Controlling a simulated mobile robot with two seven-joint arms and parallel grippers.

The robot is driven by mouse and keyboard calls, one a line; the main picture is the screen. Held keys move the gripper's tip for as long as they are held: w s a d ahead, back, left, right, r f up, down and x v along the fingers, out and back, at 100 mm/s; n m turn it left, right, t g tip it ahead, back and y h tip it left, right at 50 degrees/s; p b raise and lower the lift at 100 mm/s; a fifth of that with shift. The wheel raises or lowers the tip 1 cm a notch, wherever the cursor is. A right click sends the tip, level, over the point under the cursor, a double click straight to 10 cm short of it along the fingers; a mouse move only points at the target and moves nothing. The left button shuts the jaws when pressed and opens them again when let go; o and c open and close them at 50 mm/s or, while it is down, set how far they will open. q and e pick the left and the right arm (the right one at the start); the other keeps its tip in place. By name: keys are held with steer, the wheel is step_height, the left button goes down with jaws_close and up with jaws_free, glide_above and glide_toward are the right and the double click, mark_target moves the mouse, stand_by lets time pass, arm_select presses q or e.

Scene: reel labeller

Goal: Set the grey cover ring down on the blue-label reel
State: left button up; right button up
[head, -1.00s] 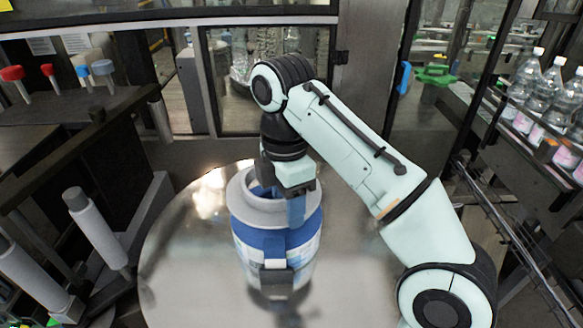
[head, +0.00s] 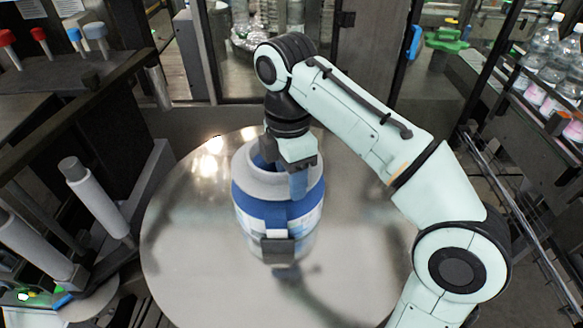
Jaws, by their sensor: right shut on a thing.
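The grey cover ring (head: 246,176) is at the top of the reel on the round metal table (head: 185,240). My right gripper (head: 281,180) is shut on the ring's wall, with one blue finger inside the ring and one outside. The blue-label reel (head: 262,209) is directly below, with a blue band and a white and blue patterned side. The ring looks level and roughly centred over it. I cannot tell whether the ring rests on the reel or is slightly above it. The gripper hides part of the ring's right side. My left gripper is not in view.
Grey rollers (head: 95,198) stand left of the table. Red and blue knobs (head: 95,33) are at the back left. Clear bottles (head: 546,65) line a conveyor at the right. The shiny table is bare around the reel.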

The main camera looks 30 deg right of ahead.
steer(key=shift+f, duration=0.35)
steer(key=shift+f, duration=0.1)
steer(key=shift+f+b, duration=0.35)
steer(key=shift+f, duration=0.35)
steer(key=shift+w+r+p, duration=0.15)
steer(key=shift+r+p, duration=0.25)
steer(key=shift+r, duration=0.05)
steer(key=shift+f, duration=0.15)
stand_by(0.3)
steer(key=shift+f, duration=0.25)
steer(key=shift+s+a+r, duration=0.15)
steer(key=shift+s+r, duration=0.1)
steer(key=shift+r, duration=0.1)
stand_by(0.4)
steer(key=shift+f, duration=0.1)
